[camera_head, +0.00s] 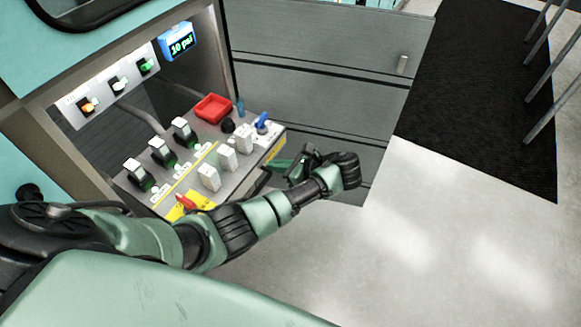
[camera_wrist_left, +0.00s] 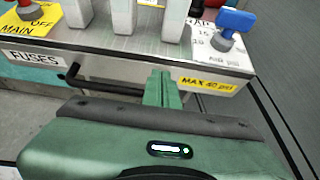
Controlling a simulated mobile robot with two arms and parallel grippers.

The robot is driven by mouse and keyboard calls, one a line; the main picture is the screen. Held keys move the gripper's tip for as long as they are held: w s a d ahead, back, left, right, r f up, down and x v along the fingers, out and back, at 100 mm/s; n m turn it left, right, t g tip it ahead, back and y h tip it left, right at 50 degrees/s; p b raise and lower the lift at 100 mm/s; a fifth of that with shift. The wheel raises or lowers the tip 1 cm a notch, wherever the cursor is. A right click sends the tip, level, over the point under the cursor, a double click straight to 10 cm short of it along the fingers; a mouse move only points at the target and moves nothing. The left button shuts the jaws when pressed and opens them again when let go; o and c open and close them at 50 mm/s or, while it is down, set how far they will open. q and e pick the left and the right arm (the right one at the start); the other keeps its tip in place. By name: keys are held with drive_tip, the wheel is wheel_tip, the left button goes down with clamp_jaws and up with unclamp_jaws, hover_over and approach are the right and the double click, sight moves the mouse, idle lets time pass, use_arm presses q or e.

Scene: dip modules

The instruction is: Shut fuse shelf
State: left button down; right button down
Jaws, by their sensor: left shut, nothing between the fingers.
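The fuse shelf (camera_head: 211,131) is pulled out of the cabinet and carries several white and black fuse blocks. In the left wrist view its metal front face (camera_wrist_left: 135,68) bears a FUSES label (camera_wrist_left: 33,59) and a MAX label. A black bar handle (camera_wrist_left: 92,84) runs along the front, partly hidden behind my gripper. My left gripper (camera_head: 275,166) is shut and empty at the shelf's front. In the wrist view its green fingers (camera_wrist_left: 163,87) point at the front face, to the right of the visible handle. I cannot tell whether they touch it.
On the shelf are a red tray (camera_head: 213,108), a blue valve lever (camera_head: 262,121) and a red lever (camera_head: 185,202). A panel with lit switches (camera_head: 117,84) and a 10 psi display (camera_head: 180,45) are behind. A grey door panel (camera_head: 320,75) stands right; floor (camera_head: 450,235) is clear.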

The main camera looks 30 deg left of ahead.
use_arm(q)
drive_tip(key=shift+w+a+r, duration=0.1)
drive_tip(key=shift+a, duration=1.25)
use_arm(e)
drive_tip(key=shift+w+a+r, duration=0.1)
drive_tip(key=shift+a+r, duration=0.1)
drive_tip(key=shift+a, duration=0.3)
